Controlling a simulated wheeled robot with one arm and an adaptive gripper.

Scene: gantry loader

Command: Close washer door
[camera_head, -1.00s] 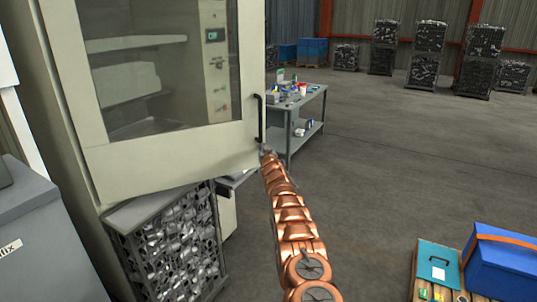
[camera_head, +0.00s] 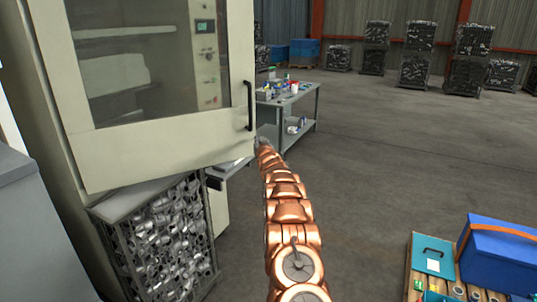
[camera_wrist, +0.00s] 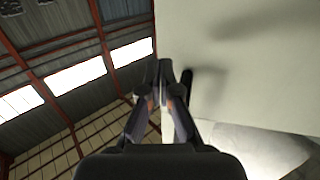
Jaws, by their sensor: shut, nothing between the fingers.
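The washer door (camera_head: 160,150) is a cream panel with a large window and a black vertical handle (camera_head: 249,106) near its right edge. It stands ajar, swung out from the cream washer body (camera_head: 52,105). My copper-coloured arm reaches up to the door's lower right corner. My gripper (camera_head: 262,143) is small there, below the handle and close to the door edge. In the wrist view my gripper (camera_wrist: 175,72) is shut and empty, its fingertips at the edge of the pale door panel (camera_wrist: 240,75). I cannot tell whether it touches the panel.
A wire crate of metal parts (camera_head: 165,240) stands below the door. A grey cabinet (camera_head: 35,235) is at the left. A grey workbench (camera_head: 290,95) with small items stands behind the door. A blue box (camera_head: 500,255) and a teal case (camera_head: 432,256) lie at lower right. Open floor lies between.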

